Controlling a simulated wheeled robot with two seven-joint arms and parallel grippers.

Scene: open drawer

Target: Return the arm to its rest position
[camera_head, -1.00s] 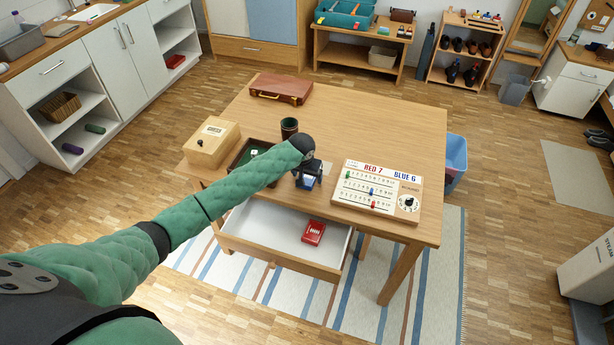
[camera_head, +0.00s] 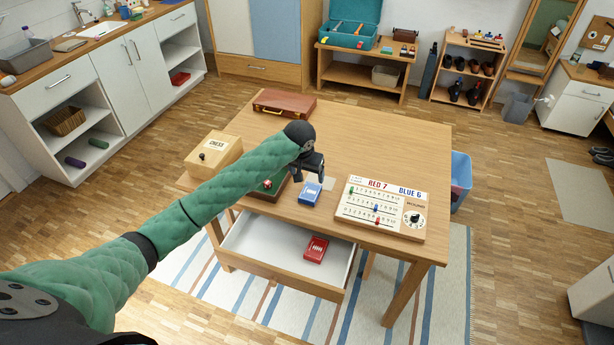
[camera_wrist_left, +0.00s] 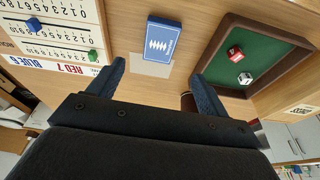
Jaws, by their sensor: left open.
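My left arm (camera_head: 200,215) reaches in from the left over the table. My left gripper (camera_head: 312,171) is open and empty above the tabletop, just behind the blue card box in the head view. In the left wrist view, the two fingers of my left gripper (camera_wrist_left: 158,86) stand apart with nothing between them. The blue card box (camera_head: 309,193) lies flat on the table, apart from the fingers; it also shows in the left wrist view (camera_wrist_left: 163,38). My right gripper is not in view.
The table (camera_head: 385,135) holds a scoreboard (camera_head: 382,208), a chess box (camera_head: 213,153), a dice tray (camera_wrist_left: 272,30) partly hidden by my arm, and a brown briefcase (camera_head: 284,102). The drawer (camera_head: 265,245) is open with a red card box (camera_head: 316,249) inside.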

